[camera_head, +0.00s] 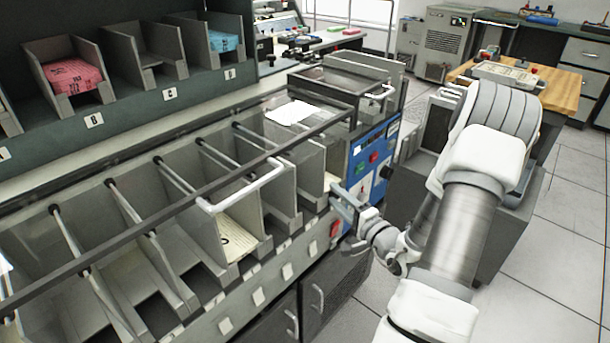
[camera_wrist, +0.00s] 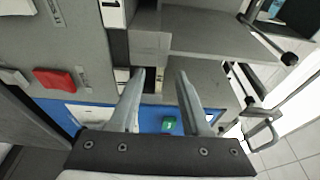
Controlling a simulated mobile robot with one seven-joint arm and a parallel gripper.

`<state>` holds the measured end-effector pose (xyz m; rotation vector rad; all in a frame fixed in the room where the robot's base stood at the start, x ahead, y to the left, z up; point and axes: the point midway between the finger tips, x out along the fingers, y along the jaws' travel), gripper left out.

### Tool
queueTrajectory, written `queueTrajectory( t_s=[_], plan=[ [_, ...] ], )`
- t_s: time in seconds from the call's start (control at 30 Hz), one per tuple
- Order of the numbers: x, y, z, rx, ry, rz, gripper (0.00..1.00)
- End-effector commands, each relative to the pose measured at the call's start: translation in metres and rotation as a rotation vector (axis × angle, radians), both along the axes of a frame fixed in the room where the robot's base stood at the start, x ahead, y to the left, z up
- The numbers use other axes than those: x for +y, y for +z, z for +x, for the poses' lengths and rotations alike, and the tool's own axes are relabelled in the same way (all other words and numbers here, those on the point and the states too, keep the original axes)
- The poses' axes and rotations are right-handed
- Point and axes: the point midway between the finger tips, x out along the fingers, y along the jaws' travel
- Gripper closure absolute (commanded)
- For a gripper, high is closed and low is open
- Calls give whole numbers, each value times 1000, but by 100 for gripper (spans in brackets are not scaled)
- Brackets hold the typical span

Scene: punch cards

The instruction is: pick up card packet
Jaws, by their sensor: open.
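My gripper (camera_head: 338,192) reaches the front of the rightmost pockets of the grey card sorter, beside its blue panel. In the wrist view my gripper (camera_wrist: 161,72) is open, with nothing clearly held between its two fingers. A cream packet edge (camera_head: 330,179) shows in the pocket close to the fingertips; most of it is hidden. A cream card packet (camera_head: 238,236) with black print lies tilted in a middle pocket. A pink packet (camera_head: 73,77) sits in shelf bin B and a blue packet (camera_head: 223,41) in bin D. I cannot tell which packet is meant.
The sorter has grey dividers, thin rods and a white handle bar (camera_head: 245,190) above its pockets. The blue control panel (camera_head: 367,158) is close to my gripper; a red button (camera_wrist: 55,80) shows in the wrist view. A wooden-topped table (camera_head: 560,92) stands behind my arm.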

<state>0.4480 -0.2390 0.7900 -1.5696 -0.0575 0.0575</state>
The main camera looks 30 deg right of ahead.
Motion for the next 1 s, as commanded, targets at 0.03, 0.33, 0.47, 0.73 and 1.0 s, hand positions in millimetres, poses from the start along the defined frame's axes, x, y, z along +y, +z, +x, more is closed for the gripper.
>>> queueTrajectory(
  t_s=[0.03,0.33,0.47,0.73,1.0],
  plan=[
    [0,0,3,0,1,-1,52],
    [4,-1,47,-2,3,-2,52],
    [5,0,57,-1,2,0,52],
    [5,0,58,0,1,0,58],
    [5,0,58,0,1,0,100]
  ],
)
